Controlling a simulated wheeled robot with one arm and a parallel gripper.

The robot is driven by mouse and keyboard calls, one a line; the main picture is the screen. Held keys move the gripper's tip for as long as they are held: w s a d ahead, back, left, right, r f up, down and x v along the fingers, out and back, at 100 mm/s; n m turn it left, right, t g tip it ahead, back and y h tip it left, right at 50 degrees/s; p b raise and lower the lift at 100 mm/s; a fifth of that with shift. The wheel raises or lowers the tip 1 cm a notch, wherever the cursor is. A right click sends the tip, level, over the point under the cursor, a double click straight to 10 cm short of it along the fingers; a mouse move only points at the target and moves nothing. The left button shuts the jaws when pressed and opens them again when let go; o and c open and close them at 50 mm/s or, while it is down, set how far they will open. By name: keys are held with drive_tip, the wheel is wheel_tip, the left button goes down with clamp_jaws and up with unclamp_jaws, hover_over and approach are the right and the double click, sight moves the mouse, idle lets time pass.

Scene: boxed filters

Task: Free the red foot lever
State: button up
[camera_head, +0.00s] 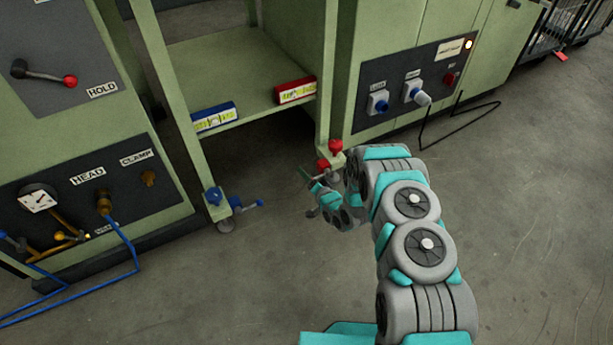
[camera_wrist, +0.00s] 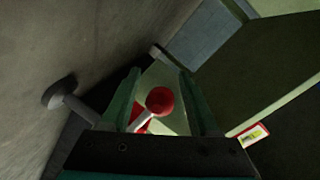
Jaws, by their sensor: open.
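The red foot lever is at the foot of the shelf frame's right leg in the head view, with its red knob (camera_head: 322,165) just below a red fitting (camera_head: 336,146). In the wrist view the round red knob (camera_wrist: 159,100) on a pale stem sits between the two fingers, with more red behind it. My gripper (camera_head: 312,184) is low beside that leg, partly hidden by my wrist. In the wrist view my gripper (camera_wrist: 160,78) is open, its fingers on either side of the knob. I cannot tell whether they touch it.
A blue foot lever (camera_head: 246,206) is on the left leg. A red labelled box (camera_head: 296,91) and a blue one (camera_head: 214,117) sit on the shelf's front edge (camera_head: 262,105). A grey foot (camera_wrist: 60,93) stands left of the fingers. Open floor (camera_head: 270,270) lies in front.

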clamp_jaws()
idle(0.5)
idle(0.9)
